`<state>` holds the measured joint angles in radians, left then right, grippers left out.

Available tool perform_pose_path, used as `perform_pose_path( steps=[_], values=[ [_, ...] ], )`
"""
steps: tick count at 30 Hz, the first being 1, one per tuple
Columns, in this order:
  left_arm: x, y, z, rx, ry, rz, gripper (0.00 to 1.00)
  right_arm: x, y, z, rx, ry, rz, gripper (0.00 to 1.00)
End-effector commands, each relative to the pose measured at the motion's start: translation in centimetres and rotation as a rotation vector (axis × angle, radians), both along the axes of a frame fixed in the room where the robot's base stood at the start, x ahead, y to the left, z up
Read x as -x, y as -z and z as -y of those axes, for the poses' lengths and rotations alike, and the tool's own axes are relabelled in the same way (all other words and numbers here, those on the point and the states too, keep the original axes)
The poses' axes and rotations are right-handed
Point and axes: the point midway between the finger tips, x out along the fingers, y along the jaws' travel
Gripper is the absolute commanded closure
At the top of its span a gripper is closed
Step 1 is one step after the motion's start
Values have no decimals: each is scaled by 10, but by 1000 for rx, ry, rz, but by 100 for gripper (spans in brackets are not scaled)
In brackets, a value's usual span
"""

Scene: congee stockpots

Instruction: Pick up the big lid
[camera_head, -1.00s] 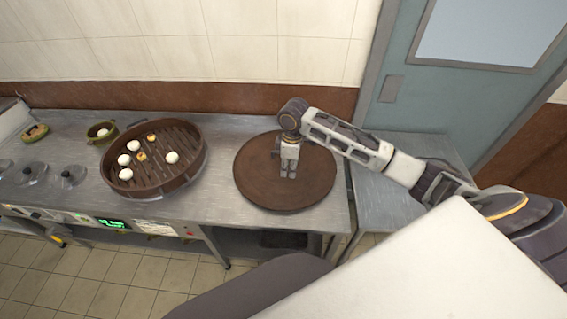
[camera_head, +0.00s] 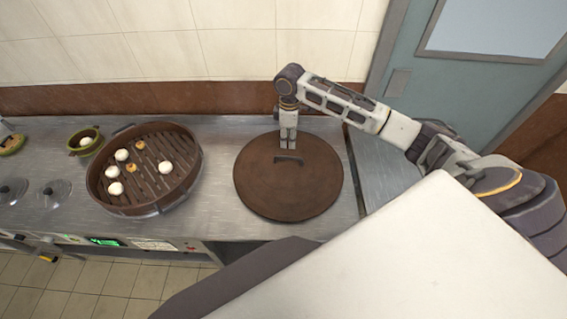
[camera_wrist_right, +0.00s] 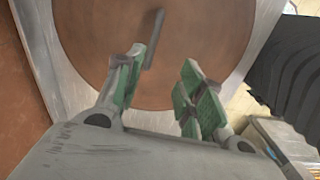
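The big lid (camera_head: 285,195) is a round brown disc with a dark bar handle (camera_head: 288,159), lying flat on the steel counter right of the steamer. In the right wrist view the lid (camera_wrist_right: 205,30) fills the top, with its handle (camera_wrist_right: 154,38) beyond the left finger. My right gripper (camera_head: 288,145) points down over the lid's far part, behind the handle. Its green-padded fingers (camera_wrist_right: 160,90) are apart with nothing between them. I cannot tell its exact height above the lid. My left gripper is not in view.
A large round steamer (camera_head: 190,187) with several white and a few orange-brown buns stands left of the lid. A small green pot (camera_head: 84,141) and glass lids (camera_head: 52,192) lie farther left. A lower steel table (camera_head: 378,172) adjoins on the right, before a blue-grey door (camera_head: 408,60).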

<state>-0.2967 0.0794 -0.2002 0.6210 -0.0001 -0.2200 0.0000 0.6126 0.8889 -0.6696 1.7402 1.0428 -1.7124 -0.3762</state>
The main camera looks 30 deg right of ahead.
Motion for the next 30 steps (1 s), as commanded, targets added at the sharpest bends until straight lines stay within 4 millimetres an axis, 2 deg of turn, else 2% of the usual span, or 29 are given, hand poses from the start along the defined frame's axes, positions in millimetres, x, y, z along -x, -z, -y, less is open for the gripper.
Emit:
perform_pose_path(
  steps=[7, 19, 23, 30],
  values=[
    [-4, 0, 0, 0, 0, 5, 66, -1, -1, 2, 1, 1, -2, 62],
    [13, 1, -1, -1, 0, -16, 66, 0, 2, 2, 1, 1, -2, 62],
    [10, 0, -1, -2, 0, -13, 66, 0, 12, 2, 1, 1, -3, 62],
    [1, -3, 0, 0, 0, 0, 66, 0, 42, 2, 1, 2, -5, 62]
  ],
)
